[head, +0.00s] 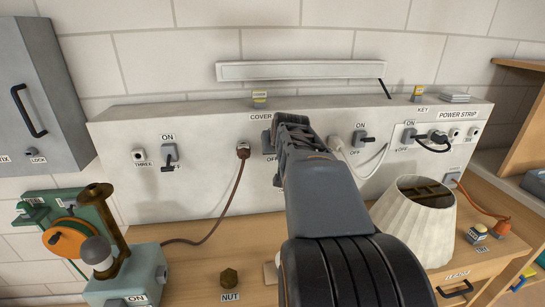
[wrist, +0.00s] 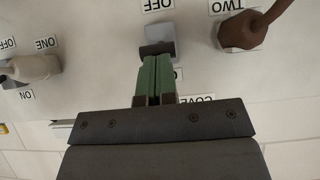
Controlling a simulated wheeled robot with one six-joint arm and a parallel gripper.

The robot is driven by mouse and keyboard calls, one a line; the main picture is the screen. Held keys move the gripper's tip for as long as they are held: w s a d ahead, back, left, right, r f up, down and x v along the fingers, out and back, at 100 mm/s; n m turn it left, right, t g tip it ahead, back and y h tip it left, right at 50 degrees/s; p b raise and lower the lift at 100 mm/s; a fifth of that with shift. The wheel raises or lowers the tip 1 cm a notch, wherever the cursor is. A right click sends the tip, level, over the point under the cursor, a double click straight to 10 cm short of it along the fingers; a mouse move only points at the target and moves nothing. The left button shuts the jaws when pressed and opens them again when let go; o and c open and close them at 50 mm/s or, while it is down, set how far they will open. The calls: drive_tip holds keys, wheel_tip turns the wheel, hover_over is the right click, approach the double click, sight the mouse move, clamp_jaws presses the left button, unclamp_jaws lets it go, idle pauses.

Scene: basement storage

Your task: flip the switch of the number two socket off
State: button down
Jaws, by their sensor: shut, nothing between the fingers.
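The white socket panel (head: 205,188) carries plugs and switches in a row. The brown plug (head: 243,150) sits in the socket labelled TWO in the wrist view (wrist: 245,30). Beside it in the wrist view is a grey switch (wrist: 164,33) with a dark lever (wrist: 156,49); an OFF label is above it in that picture. My gripper (wrist: 155,80) is shut and empty, its green fingers pointing at the lever, with tips at or very near it. I cannot tell whether they touch. In the head view my gripper (head: 290,122) and arm hide most of this switch.
The number one plug (wrist: 38,68) stands on the other side of the switch. The number three switch (head: 169,156) is further left. A lampshade (head: 415,220) stands right of my arm. A green machine (head: 95,225) and a nut (head: 229,278) are on the wooden bench below.

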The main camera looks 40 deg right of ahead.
drive_tip(key=f+t+b, duration=0.1)
drive_tip(key=b, duration=0.4)
drive_tip(key=f+t+h+b, duration=0.1)
drive_tip(key=f+t+b, duration=0.1)
drive_tip(key=b, duration=0.3)
drive_tip(key=f+t+h+b, duration=0.1)
drive_tip(key=b, duration=0.5)
drive_tip(key=shift+s+a+f, duration=0.2)
drive_tip(key=shift+s, duration=0.1)
drive_tip(key=shift+f+b, duration=0.1)
drive_tip(key=shift+b, duration=0.45)
